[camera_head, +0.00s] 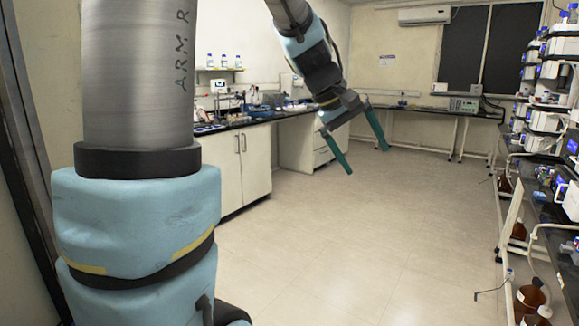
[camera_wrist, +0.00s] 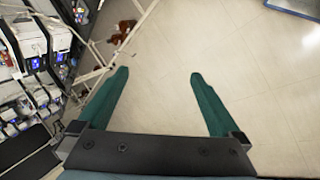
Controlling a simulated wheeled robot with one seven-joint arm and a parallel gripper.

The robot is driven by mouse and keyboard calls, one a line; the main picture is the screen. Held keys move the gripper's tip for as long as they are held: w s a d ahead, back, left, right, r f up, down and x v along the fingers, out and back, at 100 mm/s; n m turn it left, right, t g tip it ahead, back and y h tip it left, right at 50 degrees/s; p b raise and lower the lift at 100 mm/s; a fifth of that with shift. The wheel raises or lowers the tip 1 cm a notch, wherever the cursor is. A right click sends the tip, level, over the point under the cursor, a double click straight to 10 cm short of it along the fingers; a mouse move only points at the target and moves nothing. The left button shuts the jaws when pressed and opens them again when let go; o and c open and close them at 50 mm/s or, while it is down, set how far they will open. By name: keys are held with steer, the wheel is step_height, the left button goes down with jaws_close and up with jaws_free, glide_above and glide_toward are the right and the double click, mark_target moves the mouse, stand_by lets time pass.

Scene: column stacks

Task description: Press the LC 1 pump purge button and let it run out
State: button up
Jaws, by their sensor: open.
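My gripper (camera_head: 364,150) hangs in mid-air over the open floor in the head view, its two green fingers spread wide with nothing between them. In the wrist view the open gripper (camera_wrist: 158,75) is above bare floor tiles. White stacked instrument modules (camera_head: 546,122) stand along the right edge of the head view, well apart from my gripper. In the wrist view such modules (camera_wrist: 32,45) with small blue-lit displays are at the left. I cannot tell which stack is LC 1, and no purge button can be made out.
A dark bench (camera_head: 553,210) carries the stacks at the right, with brown bottles (camera_head: 529,298) and a white frame below. A white cabinet bench (camera_head: 243,165) with bottles and small gear is at the left. The floor (camera_head: 400,220) between is clear.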

steer(key=s+a+f+m+y, duration=0.1)
steer(key=s+a+f+y, duration=0.2)
steer(key=a+f, duration=0.6)
steer(key=s+a+f+m+y, duration=0.1)
steer(key=s+a+f+y, duration=0.2)
steer(key=a+f, duration=0.6)
steer(key=s+a, duration=0.2)
steer(key=a, duration=0.2)
steer(key=shift+s+m, duration=0.25)
steer(key=shift+m, duration=0.05)
steer(key=shift+c, duration=0.2)
